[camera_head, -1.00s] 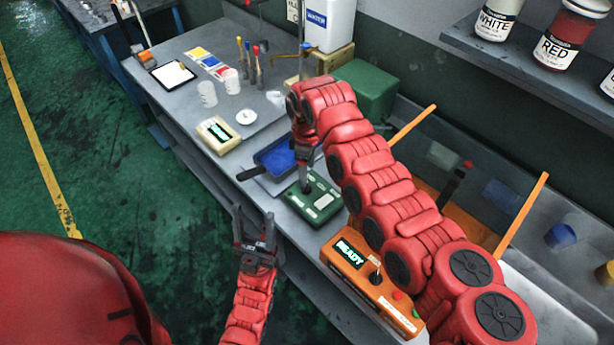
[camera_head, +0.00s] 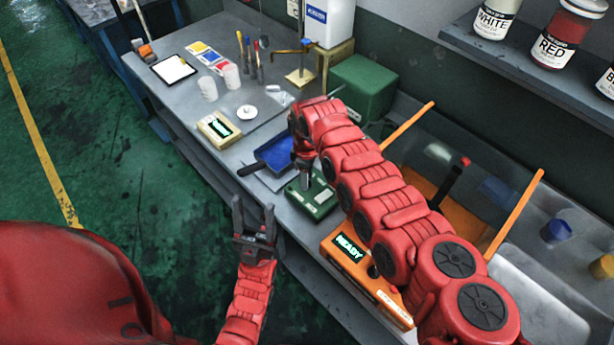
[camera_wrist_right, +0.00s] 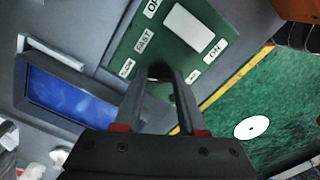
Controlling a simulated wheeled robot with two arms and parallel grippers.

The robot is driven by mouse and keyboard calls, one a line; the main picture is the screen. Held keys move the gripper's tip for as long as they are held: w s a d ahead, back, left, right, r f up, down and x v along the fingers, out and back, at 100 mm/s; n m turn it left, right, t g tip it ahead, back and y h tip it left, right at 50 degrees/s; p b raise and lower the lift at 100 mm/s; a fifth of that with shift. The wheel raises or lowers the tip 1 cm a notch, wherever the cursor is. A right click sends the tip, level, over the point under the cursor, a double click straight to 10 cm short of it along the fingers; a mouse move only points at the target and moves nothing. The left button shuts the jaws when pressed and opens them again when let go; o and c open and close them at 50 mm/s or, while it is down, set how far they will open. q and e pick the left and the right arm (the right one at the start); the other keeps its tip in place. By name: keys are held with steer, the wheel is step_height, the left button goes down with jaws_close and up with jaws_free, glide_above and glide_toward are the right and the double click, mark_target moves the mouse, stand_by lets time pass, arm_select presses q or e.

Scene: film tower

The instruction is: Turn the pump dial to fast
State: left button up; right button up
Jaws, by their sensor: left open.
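The green pump box (camera_head: 322,199) sits on the bench near its front edge. The dark pump dial (camera_wrist_right: 160,69) lies at the tips of my right gripper (camera_wrist_right: 161,76), which points down at the box. The fingers reach either side of the dial; whether they press on it I cannot tell. My right gripper (camera_head: 304,182) hides the dial in the head view. My left gripper (camera_head: 255,220) is open and empty, in front of the bench.
A blue tray (camera_head: 275,153) stands just behind the pump box. An orange device (camera_head: 346,250) reading READY is to the right. A small beige device (camera_head: 218,129), cups and a green case (camera_head: 362,86) stand further back.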

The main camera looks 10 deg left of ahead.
jaws_close()
steer(key=m+b, duration=0.1)
steer(key=m, duration=0.1)
steer(key=m+b, duration=0.1)
steer(key=b, duration=0.1)
steer(key=shift+f+m, duration=0.3)
steer(key=shift+m, duration=0.1)
steer(key=m+b, duration=0.4)
steer(key=shift+b, duration=0.35)
steer(key=shift+r+m+b, duration=0.15)
steer(key=shift+m+b, duration=0.55)
steer(key=shift+m, duration=0.3)
steer(key=shift+r+m+b, duration=0.1)
steer(key=shift+m+b, duration=0.6)
steer(key=shift+m, duration=0.3)
